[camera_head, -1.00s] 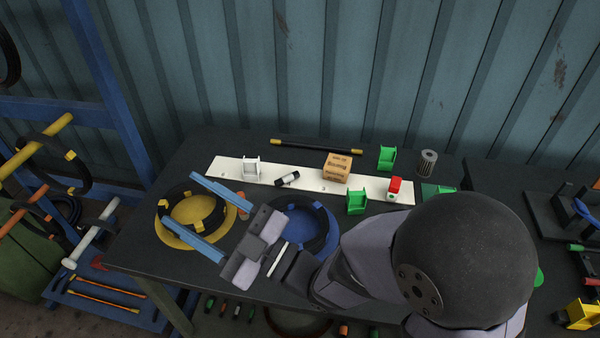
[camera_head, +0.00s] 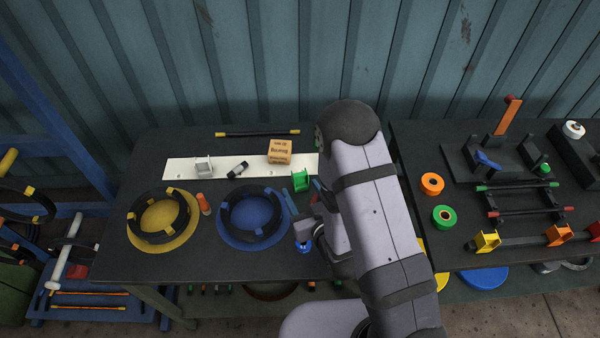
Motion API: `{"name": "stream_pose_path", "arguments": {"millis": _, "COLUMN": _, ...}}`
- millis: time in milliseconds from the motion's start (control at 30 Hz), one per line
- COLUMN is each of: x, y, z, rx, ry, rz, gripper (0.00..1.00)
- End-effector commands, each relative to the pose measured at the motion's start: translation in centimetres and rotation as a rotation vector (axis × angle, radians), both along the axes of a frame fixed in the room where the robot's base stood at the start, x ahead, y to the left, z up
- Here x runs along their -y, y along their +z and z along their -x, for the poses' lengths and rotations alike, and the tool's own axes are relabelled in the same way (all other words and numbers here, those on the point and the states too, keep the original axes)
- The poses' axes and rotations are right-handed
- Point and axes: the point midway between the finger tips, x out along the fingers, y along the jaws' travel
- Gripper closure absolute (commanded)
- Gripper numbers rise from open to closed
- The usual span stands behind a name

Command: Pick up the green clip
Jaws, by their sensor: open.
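A green clip (camera_head: 300,181) stands at the front right edge of the white strip (camera_head: 230,165), on the left table.
A cardboard box (camera_head: 279,152) stands just behind the clip. A white clip (camera_head: 203,164) and a black-and-white cylinder (camera_head: 237,169) are on the strip. A yellow disc (camera_head: 161,215) and a blue disc (camera_head: 250,225) carry black rings. A rod (camera_head: 257,133) lies behind.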

Motion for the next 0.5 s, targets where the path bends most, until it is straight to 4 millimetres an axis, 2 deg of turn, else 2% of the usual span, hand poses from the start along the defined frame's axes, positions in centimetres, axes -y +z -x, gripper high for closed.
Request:
{"name": "stream_pose_path", "arguments": {"millis": 33, "x": 1.1, "y": -0.6, "z": 0.4, "rx": -0.030, "ry": -0.032, "rz": 0.002, "gripper": 0.43}}
{"name": "stream_pose_path", "arguments": {"millis": 200, "x": 2.7, "y": -2.0, "z": 1.1, "rx": -0.073, "ry": -0.082, "rz": 0.005, "gripper": 0.43}}
{"name": "stream_pose_path", "arguments": {"millis": 500, "x": 2.4, "y": -2.5, "z": 0.5, "rx": -0.065, "ry": -0.077, "rz": 0.003, "gripper": 0.43}}
